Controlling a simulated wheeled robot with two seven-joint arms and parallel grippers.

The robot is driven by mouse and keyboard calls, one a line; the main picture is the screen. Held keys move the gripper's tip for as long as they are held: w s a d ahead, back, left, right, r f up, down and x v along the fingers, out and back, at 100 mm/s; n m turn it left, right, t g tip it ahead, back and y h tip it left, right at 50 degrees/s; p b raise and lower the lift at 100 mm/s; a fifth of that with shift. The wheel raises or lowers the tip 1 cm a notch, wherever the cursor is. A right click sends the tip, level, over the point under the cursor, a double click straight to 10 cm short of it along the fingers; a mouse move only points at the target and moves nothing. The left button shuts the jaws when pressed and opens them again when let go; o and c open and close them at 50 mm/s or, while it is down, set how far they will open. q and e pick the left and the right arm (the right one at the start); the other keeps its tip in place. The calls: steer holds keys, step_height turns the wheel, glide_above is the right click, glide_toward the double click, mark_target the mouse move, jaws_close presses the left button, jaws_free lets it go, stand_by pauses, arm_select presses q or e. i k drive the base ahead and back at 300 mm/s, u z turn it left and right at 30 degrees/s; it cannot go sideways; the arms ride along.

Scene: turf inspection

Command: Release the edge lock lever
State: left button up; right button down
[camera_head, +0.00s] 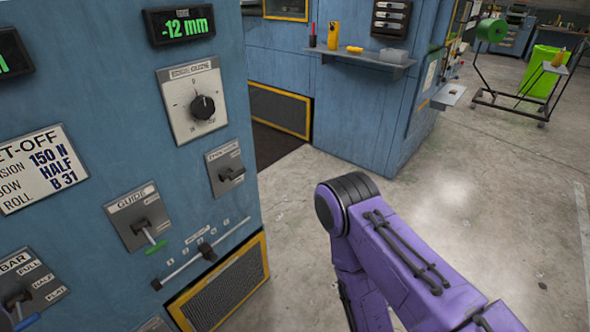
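A small grey plate with a dark lever (231,176) is on the blue machine panel, below the edge guide dial (203,107). Its label is too small to read surely, so I cannot confirm that it is the edge lock. The lever's handle sticks out toward the right. A second lever plate labelled GUIDE (139,215) has a green-tipped handle and sits lower left. My purple right arm shows at the lower right, bent at a joint, apart from the panel. Neither gripper is in view.
A slider (208,252) on a rail and a yellow-framed grille (219,290) are below the levers. A display (179,26) reads -12 mm. A blue-handled BAR lever (20,308) is at the lower left.

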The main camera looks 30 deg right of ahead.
mark_target(227, 175)
steer(key=z, duration=0.45)
steer(key=k, duration=0.55)
steer(key=z, duration=0.8)
steer(key=i, duration=1.45)
steer(key=u, duration=0.85)
